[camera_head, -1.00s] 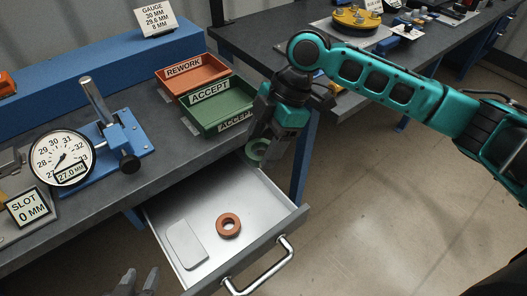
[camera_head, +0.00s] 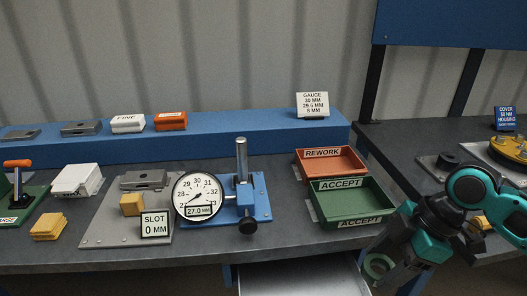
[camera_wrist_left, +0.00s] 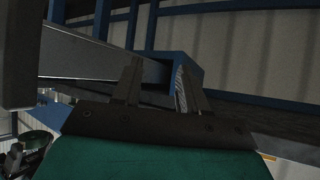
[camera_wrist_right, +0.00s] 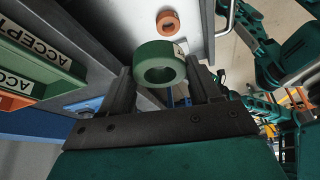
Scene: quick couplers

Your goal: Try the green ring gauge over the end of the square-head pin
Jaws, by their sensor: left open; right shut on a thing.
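My right gripper (camera_head: 384,268) is shut on the green ring gauge (camera_head: 369,267), low at the right of the head view, in front of the bench edge and above the drawer. In the right wrist view the green ring (camera_wrist_right: 152,50) sits between the fingertips, its hole facing the camera. My left gripper (camera_wrist_left: 158,88) is open and empty in its wrist view, with a blue frame behind it; it is outside the head view. I cannot make out the square-head pin in any view.
An open drawer (camera_head: 300,277) juts out below the bench; an orange ring (camera_wrist_right: 161,17) lies in it. Green ACCEPT (camera_head: 345,208) and red REWORK (camera_head: 335,164) trays stand behind my right gripper. A dial gauge (camera_head: 199,196) stands mid-bench. A second bench (camera_head: 400,150) is at right.

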